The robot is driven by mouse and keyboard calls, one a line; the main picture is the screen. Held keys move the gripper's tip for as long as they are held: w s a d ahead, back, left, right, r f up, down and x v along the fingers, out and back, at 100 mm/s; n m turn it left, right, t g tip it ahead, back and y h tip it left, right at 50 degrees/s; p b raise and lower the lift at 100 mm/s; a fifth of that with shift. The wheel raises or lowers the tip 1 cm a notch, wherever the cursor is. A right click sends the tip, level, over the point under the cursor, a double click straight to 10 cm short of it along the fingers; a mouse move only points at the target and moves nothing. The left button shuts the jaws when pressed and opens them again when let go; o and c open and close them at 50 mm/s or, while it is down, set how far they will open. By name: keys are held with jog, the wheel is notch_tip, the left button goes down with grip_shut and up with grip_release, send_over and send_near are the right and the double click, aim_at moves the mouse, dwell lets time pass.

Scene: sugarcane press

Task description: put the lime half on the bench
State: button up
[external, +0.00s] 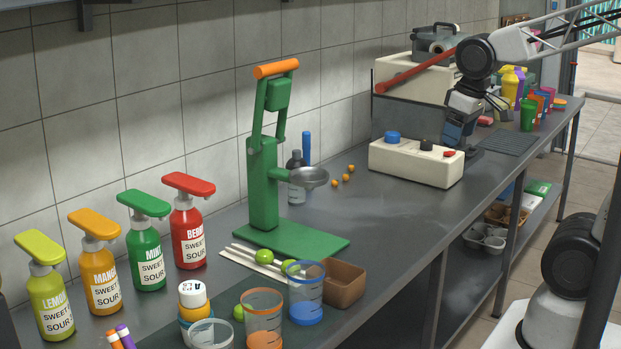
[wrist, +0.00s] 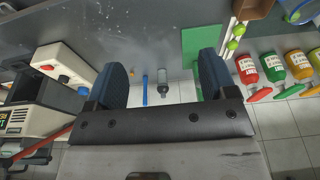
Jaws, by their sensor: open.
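Several green limes lie at the near end of the grey bench (external: 390,225): one lime (external: 264,256) by the white sticks, another lime (external: 287,266) beside the blue-banded cup, and a third lime (external: 238,312) by the orange-banded cup. I cannot tell which is the lime half. Two limes (wrist: 239,30) also show at the top of the wrist view. My gripper (external: 457,138) is at the far part of the bench, by the cream control box, well away from the limes. In the wrist view my gripper (wrist: 162,75) is open, with nothing between its blue fingers.
A green press (external: 263,190) with an orange handle and a metal strainer (external: 310,177) stands between my gripper and the limes. A brown box (external: 345,284), cups and sauce bottles crowd the near end. The cream control box (external: 415,163) is beside my gripper. The middle bench is mostly clear.

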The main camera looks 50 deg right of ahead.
jog(key=w+a+f+n, duration=0.1)
jog(key=w+a, duration=0.7)
jog(key=w, duration=0.3)
jog(key=n+g, duration=0.3)
send_over(241, 307)
jog(key=f, duration=2.2)
jog(key=shift+d+f, duration=0.15)
jog(key=shift+d, duration=0.1)
jog(key=shift+a+f, duration=0.1)
jog(key=shift+a, duration=0.1)
jog(key=shift+d+f, duration=0.1)
jog(key=shift+f, duration=1.2)
